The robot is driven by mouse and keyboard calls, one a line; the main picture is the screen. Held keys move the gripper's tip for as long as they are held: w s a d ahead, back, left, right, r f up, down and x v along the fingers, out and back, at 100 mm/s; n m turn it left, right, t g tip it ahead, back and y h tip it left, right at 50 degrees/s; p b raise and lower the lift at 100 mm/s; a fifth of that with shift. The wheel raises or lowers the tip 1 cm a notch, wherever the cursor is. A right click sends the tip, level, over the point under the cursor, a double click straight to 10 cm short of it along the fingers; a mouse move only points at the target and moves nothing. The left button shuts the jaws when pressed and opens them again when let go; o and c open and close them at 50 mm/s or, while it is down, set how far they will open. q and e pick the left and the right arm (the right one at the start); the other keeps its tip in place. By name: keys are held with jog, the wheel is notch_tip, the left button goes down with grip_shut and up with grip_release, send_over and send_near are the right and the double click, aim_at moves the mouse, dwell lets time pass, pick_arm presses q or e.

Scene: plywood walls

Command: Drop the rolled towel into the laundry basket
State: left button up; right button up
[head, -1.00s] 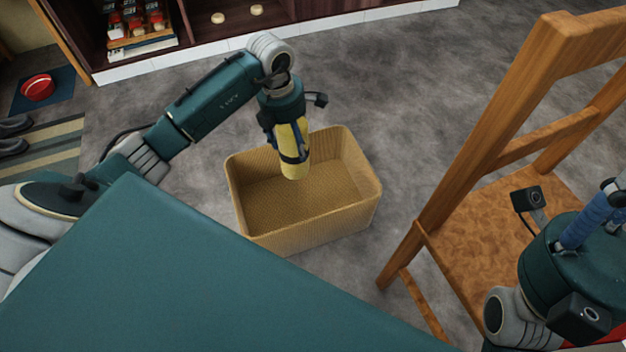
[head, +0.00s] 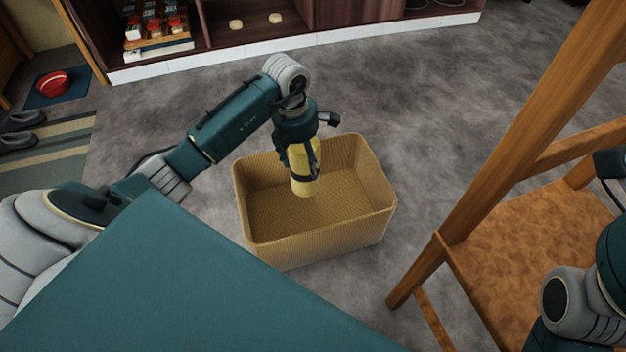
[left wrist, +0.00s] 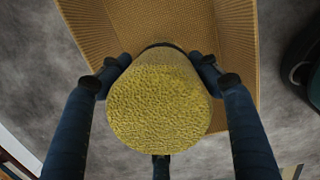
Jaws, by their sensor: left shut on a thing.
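The rolled towel (head: 304,184) is yellow and hangs upright from my left gripper (head: 300,168). That gripper is shut on it. In the left wrist view the rough round end of the towel (left wrist: 158,105) sits between the dark fingers (left wrist: 160,82). The laundry basket (head: 322,243) is a tan woven rectangular bin, open at the top, on the grey floor. In the head view the towel overlaps the basket's opening; I cannot tell how far its lower end is from the bottom. The basket (left wrist: 238,35) also shows behind the towel in the wrist view. My right gripper's fingers are out of view.
A wooden chair (head: 530,235) stands close to the right of the basket. A dark shelf unit (head: 350,15) with a white base runs along the back. A red bowl (head: 52,83) on a blue mat and a striped rug (head: 60,150) lie at left. Grey floor behind the basket is clear.

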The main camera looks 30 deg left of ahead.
pick_arm(q)
jog(key=o, duration=1.4)
jog(key=shift+r, duration=0.1)
jog(key=r, duration=0.7)
jog(key=s+r, duration=0.1)
jog(key=r, duration=0.3)
jog(key=shift+a, duration=0.35)
jog(key=shift+s+r, duration=0.15)
jog(key=shift+r, duration=0.25)
